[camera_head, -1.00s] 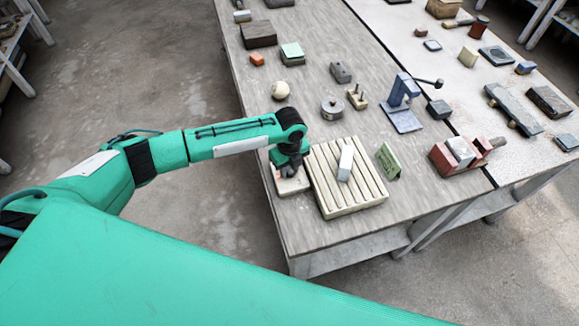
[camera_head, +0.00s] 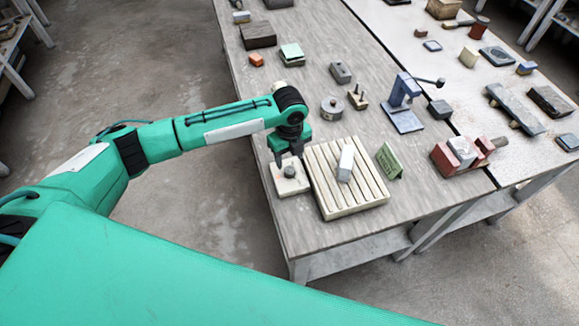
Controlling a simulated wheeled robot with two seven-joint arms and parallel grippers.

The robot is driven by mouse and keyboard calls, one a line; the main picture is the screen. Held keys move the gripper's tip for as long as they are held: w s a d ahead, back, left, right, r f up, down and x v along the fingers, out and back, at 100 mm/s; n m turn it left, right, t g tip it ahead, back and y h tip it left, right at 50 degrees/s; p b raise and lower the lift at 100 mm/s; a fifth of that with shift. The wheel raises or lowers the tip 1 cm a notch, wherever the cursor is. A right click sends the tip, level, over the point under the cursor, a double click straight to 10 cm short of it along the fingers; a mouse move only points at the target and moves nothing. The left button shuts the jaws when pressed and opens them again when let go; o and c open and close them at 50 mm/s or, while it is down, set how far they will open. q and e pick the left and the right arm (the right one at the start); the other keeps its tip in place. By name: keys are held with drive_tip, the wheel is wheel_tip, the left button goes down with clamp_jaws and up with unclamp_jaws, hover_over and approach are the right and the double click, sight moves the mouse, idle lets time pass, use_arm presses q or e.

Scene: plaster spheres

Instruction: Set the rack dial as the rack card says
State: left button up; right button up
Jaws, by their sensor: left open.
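The rack dial is a dark knob (camera_head: 289,172) on a pale square base (camera_head: 293,187) at the table's near left edge. Its pointer setting is too small to read. My right gripper is not in view.
Behind the rack are a round grey metal piece (camera_head: 332,107), a small pegged wooden block (camera_head: 357,97) and a blue press (camera_head: 403,104). A red vise (camera_head: 462,154) stands to the right. The table front of the rack is clear.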

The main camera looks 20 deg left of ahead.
sight(290, 170)
use_arm(q)
wheel_tip(290, 170, up, 8)
drive_tip(key=b, duration=0.1)
idle(0.5)
